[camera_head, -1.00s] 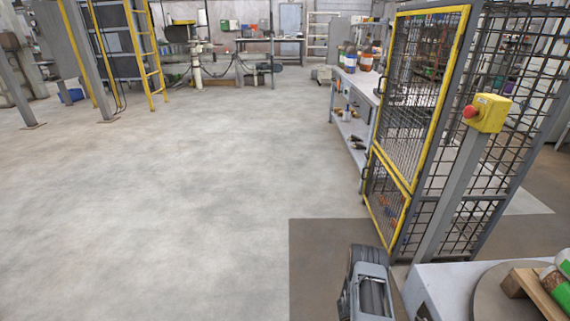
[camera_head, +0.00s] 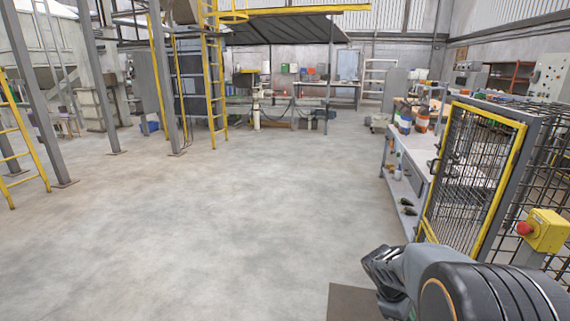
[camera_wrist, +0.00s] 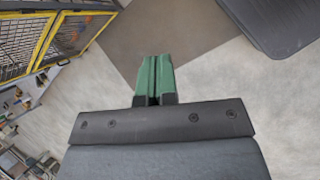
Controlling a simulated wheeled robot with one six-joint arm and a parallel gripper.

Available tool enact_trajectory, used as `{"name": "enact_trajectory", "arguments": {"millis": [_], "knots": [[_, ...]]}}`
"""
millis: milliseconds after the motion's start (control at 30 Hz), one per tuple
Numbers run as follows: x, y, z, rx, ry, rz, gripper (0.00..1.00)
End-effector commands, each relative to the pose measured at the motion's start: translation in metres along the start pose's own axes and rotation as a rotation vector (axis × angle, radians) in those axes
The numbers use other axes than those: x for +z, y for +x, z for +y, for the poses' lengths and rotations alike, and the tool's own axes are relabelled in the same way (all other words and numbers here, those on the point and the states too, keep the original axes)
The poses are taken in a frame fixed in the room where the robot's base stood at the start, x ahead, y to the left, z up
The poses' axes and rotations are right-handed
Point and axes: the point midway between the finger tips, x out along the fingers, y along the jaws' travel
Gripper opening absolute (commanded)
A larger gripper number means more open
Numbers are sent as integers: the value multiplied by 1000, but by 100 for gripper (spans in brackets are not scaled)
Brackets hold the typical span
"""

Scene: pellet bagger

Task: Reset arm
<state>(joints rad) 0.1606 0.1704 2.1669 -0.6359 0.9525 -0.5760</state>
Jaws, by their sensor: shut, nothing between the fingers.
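My gripper (camera_wrist: 154,78) shows in the wrist view with its green fingers together and nothing between them. It points down over bare floor and the edge of a brown mat (camera_wrist: 150,30). In the head view my arm reaches in at the lower right, with the dark gripper end (camera_head: 383,268) low in front of the yellow-framed cage. The fingertips are hard to make out there.
A mesh cage with a yellow-framed door (camera_head: 475,180) stands at the right, with a red emergency button on a yellow box (camera_head: 543,230). A workbench (camera_head: 412,172) with bottles stands behind it. Yellow ladders (camera_head: 214,85) and grey posts are at the left. The middle floor (camera_head: 220,220) is clear.

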Motion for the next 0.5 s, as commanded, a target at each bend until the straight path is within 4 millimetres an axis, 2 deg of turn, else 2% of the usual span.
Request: {"name": "enact_trajectory", "arguments": {"millis": [33,100,200,333,500], "knots": [[14,-48,-6,4,103,68,0],[23,-88,-22,-16,252,163,0],[33,-138,-45,-62,439,290,0],[44,-186,-70,-136,630,431,0],[53,-224,-94,-228,788,553,0]]}}
